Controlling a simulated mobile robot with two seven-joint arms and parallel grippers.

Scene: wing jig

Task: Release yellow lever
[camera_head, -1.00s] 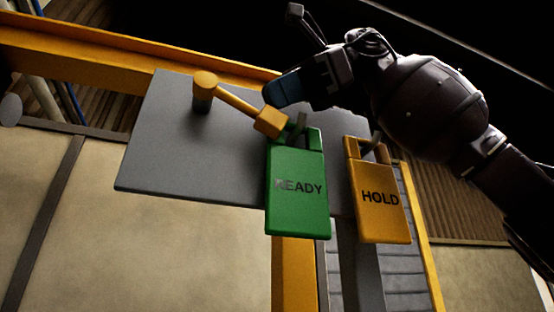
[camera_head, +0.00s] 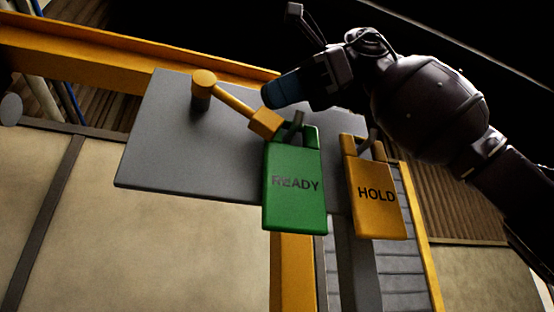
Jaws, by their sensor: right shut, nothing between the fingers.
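The yellow lever (camera_head: 235,103) is mounted on a grey panel (camera_head: 165,150). Its round pivot is at the upper left and its arm slants down to the right, ending in a block-shaped handle. My right gripper (camera_head: 270,97) comes in from the upper right. It is shut and empty, with its blue fingertips just above the handle end. A small gap seems to show between them, but I cannot tell the depth. My left gripper is not in view.
A green READY tag (camera_head: 295,205) hangs just below the handle, and a yellow HOLD tag (camera_head: 377,212) hangs to its right, both on hooks. A yellow beam (camera_head: 110,60) runs behind the panel's top edge. The panel's left part is clear.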

